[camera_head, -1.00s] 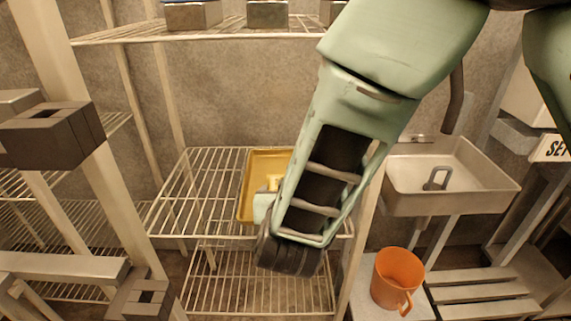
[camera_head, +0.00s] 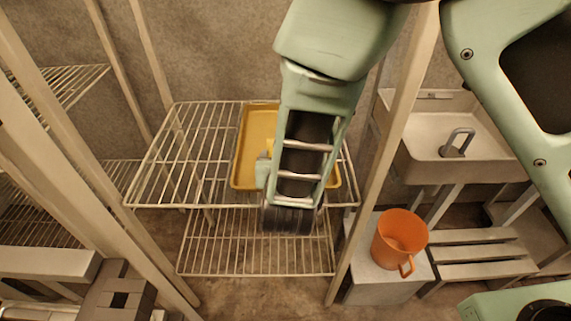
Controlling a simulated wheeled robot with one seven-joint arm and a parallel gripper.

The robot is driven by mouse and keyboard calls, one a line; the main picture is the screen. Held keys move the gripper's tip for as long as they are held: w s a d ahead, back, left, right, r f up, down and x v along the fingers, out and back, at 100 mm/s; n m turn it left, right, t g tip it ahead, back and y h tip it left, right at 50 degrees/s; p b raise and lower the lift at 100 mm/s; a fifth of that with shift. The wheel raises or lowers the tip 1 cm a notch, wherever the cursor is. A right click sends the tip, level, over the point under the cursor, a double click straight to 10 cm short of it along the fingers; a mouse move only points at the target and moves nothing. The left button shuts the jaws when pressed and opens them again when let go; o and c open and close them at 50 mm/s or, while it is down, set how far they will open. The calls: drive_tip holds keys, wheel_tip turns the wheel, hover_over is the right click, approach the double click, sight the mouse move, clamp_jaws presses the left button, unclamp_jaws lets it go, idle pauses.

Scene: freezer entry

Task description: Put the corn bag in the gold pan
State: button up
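The gold pan (camera_head: 249,150) lies on the upper wire shelf in the middle of the view. My green arm reaches down in front of it and covers much of its middle and right side. A small pale piece (camera_head: 262,171) and a yellowish bit above it show at the left edge of my arm, in front of the pan. I cannot tell whether these are part of my gripper or of the corn bag. The fingers of my gripper are hidden behind my arm, so their opening does not show. The corn bag cannot be clearly made out.
The wire shelf (camera_head: 170,180) has bare room left of the pan, and a lower wire shelf (camera_head: 240,255) is empty. A rack post (camera_head: 385,150) stands on the right. Beyond it are a sink (camera_head: 425,165), an orange pitcher (camera_head: 400,235) and a slatted bench (camera_head: 475,253).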

drive_tip(key=shift+f, duration=1.15)
drive_tip(key=shift+f, duration=0.2)
drive_tip(key=o, duration=1.1)
drive_tip(key=shift+c, duration=0.2)
drive_tip(key=shift+r, duration=0.1)
